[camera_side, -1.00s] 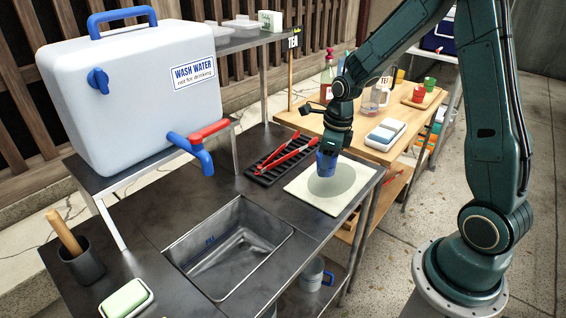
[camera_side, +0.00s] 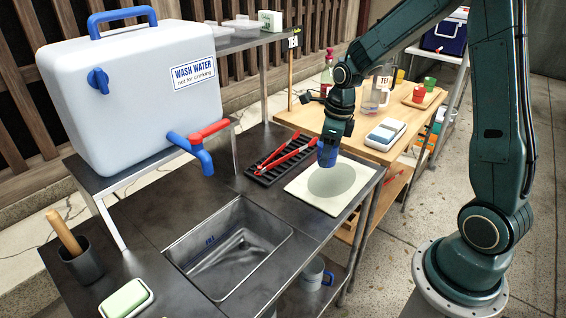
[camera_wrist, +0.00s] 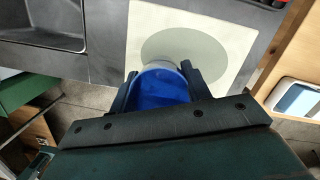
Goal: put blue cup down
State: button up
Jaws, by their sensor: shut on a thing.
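The blue cup (camera_side: 327,154) is held in my gripper (camera_side: 331,140), which is shut on it. In the side view the cup hangs above the cream mat (camera_side: 305,197) with a grey-green round mark (camera_side: 334,182), near its far edge. In the wrist view the cup's blue inside (camera_wrist: 160,84) shows between the two dark fingers of my gripper (camera_wrist: 159,80). The round mark (camera_wrist: 180,44) lies just beyond the cup there, partly hidden by it. A gap between cup and mat is hard to judge.
Red tongs (camera_side: 287,155) lie on a black ribbed rack (camera_side: 277,167) left of the mat. A metal sink (camera_side: 228,250) is nearer the camera. The wooden table (camera_side: 380,146) behind holds a pitcher, red and green cups and a blue-and-white box (camera_side: 385,133). A wash-water tank (camera_side: 130,90) stands left.

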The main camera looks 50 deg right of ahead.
jog(key=shift+w, duration=0.15)
jog(key=w+d+r+m, duration=0.1)
jog(key=w+d+r, duration=0.2)
jog(key=w+d, duration=0.35)
jog(key=w+d+r+m, duration=0.2)
jog(key=w+d+r, duration=0.25)
jog(key=d, duration=0.35)
jog(key=s+d+r+m, duration=0.1)
jog(key=d+r, duration=0.1)
jog(key=d, duration=0.6)
jog(key=s+d+r, duration=0.1)
jog(key=d, duration=0.8)
jog(key=shift+r+m+h, duration=0.35)
jog(key=shift+m+h, duration=0.05)
jog(key=shift+s+d, duration=0.1)
jog(key=shift+f, duration=0.1)
notch_tip(320, 180, down, 20)
jog(key=shift+r, duration=0.15)
